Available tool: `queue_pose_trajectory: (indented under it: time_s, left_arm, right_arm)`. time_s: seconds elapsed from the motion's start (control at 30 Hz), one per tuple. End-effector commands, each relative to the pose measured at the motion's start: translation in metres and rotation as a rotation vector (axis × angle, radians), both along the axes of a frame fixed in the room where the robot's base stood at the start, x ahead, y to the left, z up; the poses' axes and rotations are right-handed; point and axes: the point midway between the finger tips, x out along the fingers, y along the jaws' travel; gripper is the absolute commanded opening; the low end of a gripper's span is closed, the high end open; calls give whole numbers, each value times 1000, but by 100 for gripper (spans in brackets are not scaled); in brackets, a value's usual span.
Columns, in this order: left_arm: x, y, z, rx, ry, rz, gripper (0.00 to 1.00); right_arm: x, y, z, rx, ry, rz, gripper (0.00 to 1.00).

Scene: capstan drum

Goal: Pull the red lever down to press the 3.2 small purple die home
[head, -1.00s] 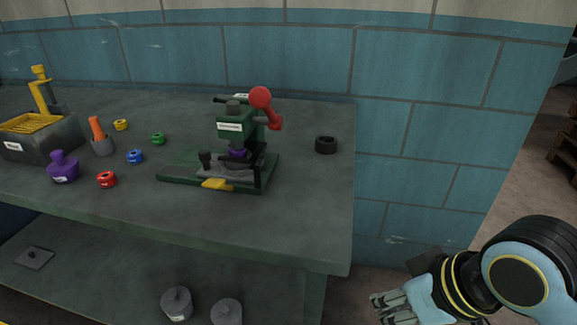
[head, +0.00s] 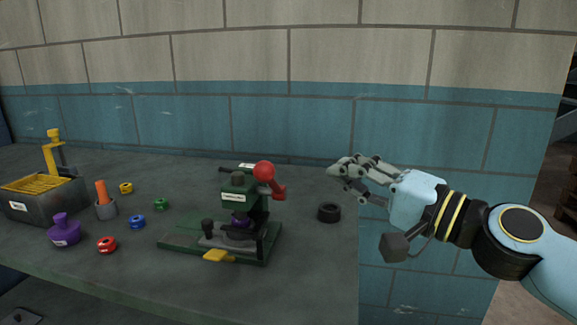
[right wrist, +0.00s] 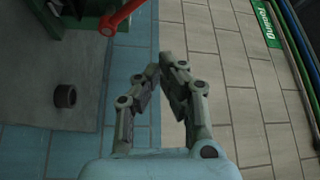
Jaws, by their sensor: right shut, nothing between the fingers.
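The lever also shows at the top of the right wrist view (right wrist: 122,17). A small purple die (head: 240,222) sits under the press head, partly hidden by the frame. My right gripper (head: 336,171) is shut and empty. It is in the air to the right of the lever, apart from it, near the table's right end. Its fingers also show in the right wrist view (right wrist: 162,68). My left gripper is in neither view.
A black ring (head: 329,213) lies right of the press. To the left are several coloured rings, a larger purple piece (head: 64,231), an orange-handled tool (head: 102,194) and a grey bin with a yellow grate (head: 38,184). A tiled wall stands behind the table.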

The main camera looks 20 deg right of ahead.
Motion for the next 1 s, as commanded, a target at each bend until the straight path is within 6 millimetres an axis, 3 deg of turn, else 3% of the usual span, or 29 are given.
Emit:
queue_pose_trajectory:
  time_s: [0.43, 0.57, 0.93, 1.0]
  left_arm:
    - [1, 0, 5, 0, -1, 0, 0]
    - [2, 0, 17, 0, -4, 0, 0]
    - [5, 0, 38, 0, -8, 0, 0]
    - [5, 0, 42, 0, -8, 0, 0]
  right_arm:
    - [7, 2, 3, 8, -1, -7, 0]
    - [24, 11, 8, 12, -3, -5, 0]
    - [94, 46, 14, 9, -2, -1, 0]
    - [80, 55, 8, 9, 4, -1, 0]
